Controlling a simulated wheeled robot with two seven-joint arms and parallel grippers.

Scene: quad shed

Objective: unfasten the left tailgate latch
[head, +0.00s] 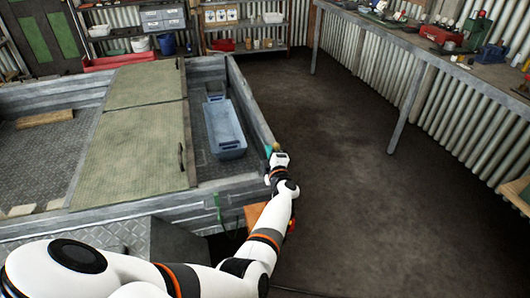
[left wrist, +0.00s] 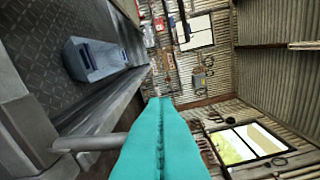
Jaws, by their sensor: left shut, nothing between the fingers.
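The grey metal trailer shows its near wall (head: 130,207) and right side wall (head: 248,98) in the head view. My left gripper (head: 270,149) is at the top of the near right corner, where these walls meet. In the left wrist view my left gripper (left wrist: 158,101) has its teal fingers together, with nothing visible between them. A short grey metal bar (left wrist: 98,142) runs from a grey block to the left edge of the fingers. I cannot tell whether it touches them or is the latch handle. My right gripper is not in view.
A blue crate (head: 224,128) lies in the trailer bed beside green-grey panels (head: 140,135); it also shows in the left wrist view (left wrist: 92,60). A workbench (head: 408,42) with tools runs along the right wall. Bare floor (head: 340,150) lies between it and the trailer.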

